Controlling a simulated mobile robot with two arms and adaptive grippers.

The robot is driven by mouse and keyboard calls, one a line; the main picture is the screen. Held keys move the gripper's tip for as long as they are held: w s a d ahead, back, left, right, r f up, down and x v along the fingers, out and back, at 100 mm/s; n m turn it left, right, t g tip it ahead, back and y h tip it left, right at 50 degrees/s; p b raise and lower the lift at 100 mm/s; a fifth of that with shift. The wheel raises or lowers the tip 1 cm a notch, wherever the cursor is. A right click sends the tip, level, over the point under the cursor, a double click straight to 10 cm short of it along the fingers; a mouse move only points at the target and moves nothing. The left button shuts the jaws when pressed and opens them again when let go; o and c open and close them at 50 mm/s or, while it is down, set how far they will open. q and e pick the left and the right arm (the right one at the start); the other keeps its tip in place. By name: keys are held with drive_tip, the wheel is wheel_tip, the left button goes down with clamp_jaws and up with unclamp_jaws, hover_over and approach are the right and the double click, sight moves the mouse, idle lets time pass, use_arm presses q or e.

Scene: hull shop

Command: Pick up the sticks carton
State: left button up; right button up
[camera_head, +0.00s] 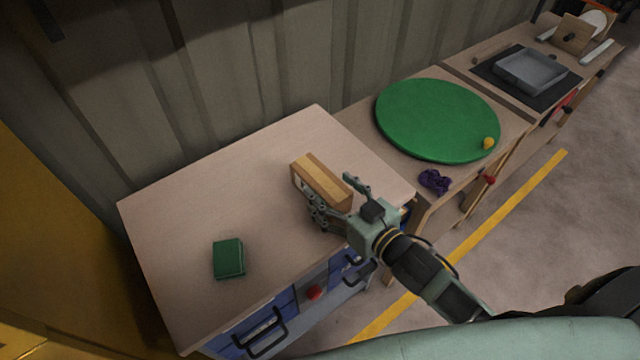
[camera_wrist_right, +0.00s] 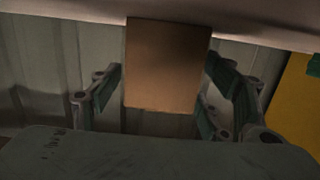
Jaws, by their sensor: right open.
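The carton (camera_head: 322,178), a tan box with a lighter stripe along its top, stands on the near wooden worktop; I take it as the sticks carton. My right gripper (camera_head: 333,195) is open at its near end, with one finger along each side. In the right wrist view the carton's plain brown end (camera_wrist_right: 165,65) shows between the two spread fingers (camera_wrist_right: 163,95). A gap shows beside the left finger; contact on the right cannot be told. My left gripper is not in view.
A small green box (camera_head: 228,258) lies on the same worktop (camera_head: 190,215), left of the carton. A corrugated wall (camera_head: 215,80) stands behind. To the right are a round green board (camera_head: 430,120), a yellow ball (camera_head: 488,143), a purple cloth-like item (camera_head: 434,181) and a grey tray (camera_head: 530,70).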

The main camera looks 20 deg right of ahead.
sight(320, 182)
drive_tip(key=x, duration=0.3)
drive_tip(key=shift+w+a, duration=0.25)
drive_tip(key=shift+w, duration=0.05)
drive_tip(key=shift+w+f, duration=0.1)
drive_tip(key=shift+w, duration=0.05)
drive_tip(key=c, duration=1)
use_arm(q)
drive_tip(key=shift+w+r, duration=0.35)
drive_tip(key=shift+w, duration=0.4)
use_arm(e)
drive_tip(key=c, duration=0.5)
